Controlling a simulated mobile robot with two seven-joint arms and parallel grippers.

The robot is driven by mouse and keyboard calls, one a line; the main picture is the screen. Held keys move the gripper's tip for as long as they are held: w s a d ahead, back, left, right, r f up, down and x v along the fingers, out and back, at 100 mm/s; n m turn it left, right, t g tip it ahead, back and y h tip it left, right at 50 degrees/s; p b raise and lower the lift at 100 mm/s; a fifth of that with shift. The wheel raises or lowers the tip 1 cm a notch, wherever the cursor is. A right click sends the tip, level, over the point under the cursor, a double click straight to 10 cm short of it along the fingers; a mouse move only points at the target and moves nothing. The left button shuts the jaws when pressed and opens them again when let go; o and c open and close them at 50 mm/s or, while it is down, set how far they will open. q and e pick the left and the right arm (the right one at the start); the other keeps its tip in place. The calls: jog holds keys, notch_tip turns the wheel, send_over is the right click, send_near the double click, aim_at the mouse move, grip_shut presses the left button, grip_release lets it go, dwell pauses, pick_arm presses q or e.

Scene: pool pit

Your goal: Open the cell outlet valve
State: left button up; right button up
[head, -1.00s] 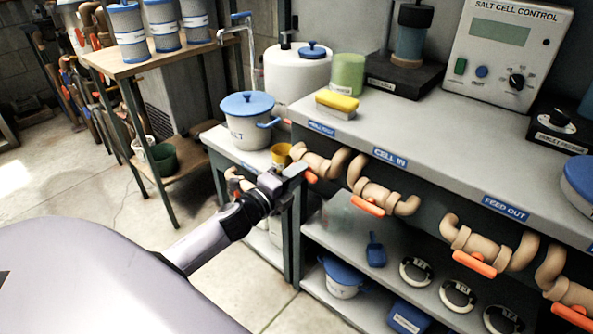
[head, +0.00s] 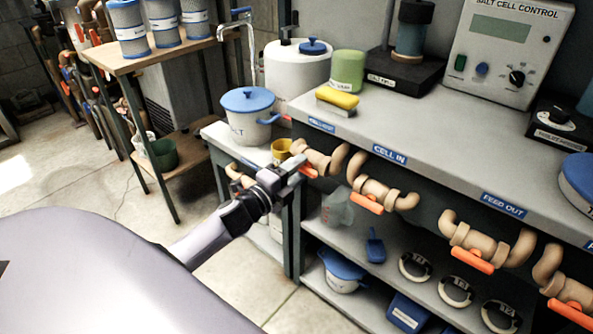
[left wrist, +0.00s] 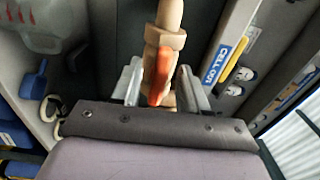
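The cell outlet valve (head: 322,158) is a tan pipe fitting under the bench edge, below the blue "CELL OUT" label (head: 321,126). Its orange handle (head: 309,172) is beside my left gripper's tips. My left gripper (head: 294,168) is in front of this valve. In the left wrist view the orange handle (left wrist: 160,78) lies between the two spread fingers of the left gripper (left wrist: 159,86), with gaps on both sides. The tan valve body (left wrist: 163,45) is just beyond, and the "CELL OUT" label (left wrist: 226,60) is to its right. My right gripper is not in view.
The "CELL IN" valve (head: 378,192) and "FEED OUT" valve (head: 475,240) follow to the right. A yellow sponge (head: 338,98) lies on the bench above. A blue-lidded pot (head: 250,130) and yellow cup (head: 281,150) stand left. A lower shelf (head: 400,250) holds a blue scoop (head: 375,246).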

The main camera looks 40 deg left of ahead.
pick_arm(q)
jog(key=s, duration=0.7)
jog(key=shift+a, duration=0.3)
dwell(0.6)
jog(key=s+d+f+n+g+p, duration=0.3)
jog(key=s+d+n+p, duration=0.2)
jog(key=s+d+n, duration=0.3)
jog(key=s+d+f+n+g+p, duration=0.2)
jog(key=s+d+n+g+p, duration=0.2)
jog(key=s+d+n+p, duration=0.2)
jog(key=s+d+n, duration=0.2)
jog(key=s, duration=0.1)
jog(key=shift+s+f+g+h+p, duration=0.3)
jog(key=shift+f, duration=0.1)
jog(key=shift+a, duration=0.1)
